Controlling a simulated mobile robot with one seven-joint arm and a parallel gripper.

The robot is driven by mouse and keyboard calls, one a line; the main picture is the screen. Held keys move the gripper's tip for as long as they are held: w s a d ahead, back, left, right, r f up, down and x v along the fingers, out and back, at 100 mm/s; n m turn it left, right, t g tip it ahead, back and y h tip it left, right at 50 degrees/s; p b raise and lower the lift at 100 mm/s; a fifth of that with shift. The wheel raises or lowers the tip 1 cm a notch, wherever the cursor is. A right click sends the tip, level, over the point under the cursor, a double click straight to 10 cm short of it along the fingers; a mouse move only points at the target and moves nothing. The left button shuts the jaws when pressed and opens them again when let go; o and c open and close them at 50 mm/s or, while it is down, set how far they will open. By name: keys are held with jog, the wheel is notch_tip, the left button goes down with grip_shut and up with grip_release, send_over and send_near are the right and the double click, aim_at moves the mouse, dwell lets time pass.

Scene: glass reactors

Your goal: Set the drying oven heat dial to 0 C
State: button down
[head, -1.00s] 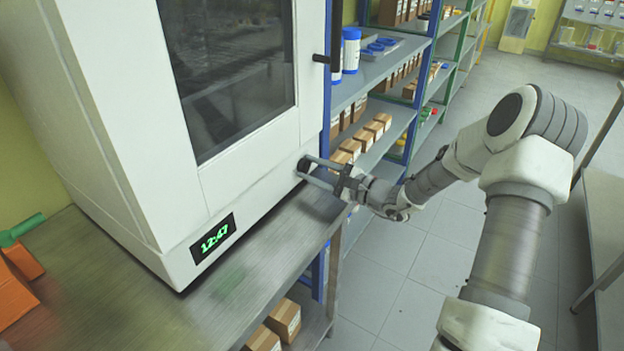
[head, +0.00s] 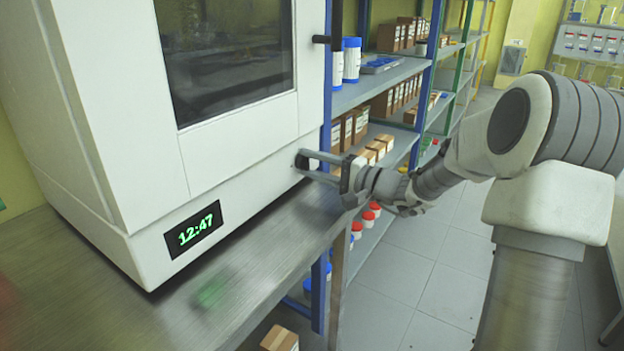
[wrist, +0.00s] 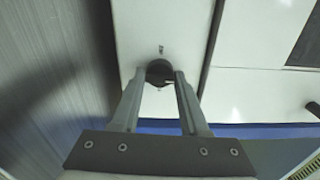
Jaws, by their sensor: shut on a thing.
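The drying oven (head: 95,130) is a white cabinet with a dark window, standing on a metal bench. Its black heat dial (head: 301,159) is at the lower right of the front, mostly covered by the fingers. In the wrist view the dark round dial (wrist: 159,70) sits between the fingertips, with a small mark on the panel just beyond it. My gripper (head: 306,162) is shut on the dial, reaching in from the right. The dial's pointer and scale cannot be read. A clock display (head: 193,230) on the oven front shows 12:47 in green.
The metal bench (head: 250,265) has a bare strip in front of the oven. A blue-framed shelf (head: 375,87) with boxes and white bottles stands behind my gripper. The oven's dark door handle (head: 321,39) sticks out above the dial. The floor (head: 400,285) at right is clear.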

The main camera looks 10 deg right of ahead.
jog(key=shift+n+b, duration=0.4)
jog(key=shift+b, duration=0.1)
jog(key=shift+c, duration=2.2)
grip_release()
jog(key=p+v, duration=0.2)
jog(key=v, duration=1.5)
jog(key=shift+s+d+p, duration=0.2)
jog(key=shift+p, duration=0.2)
jog(key=shift+a, duration=0.1)
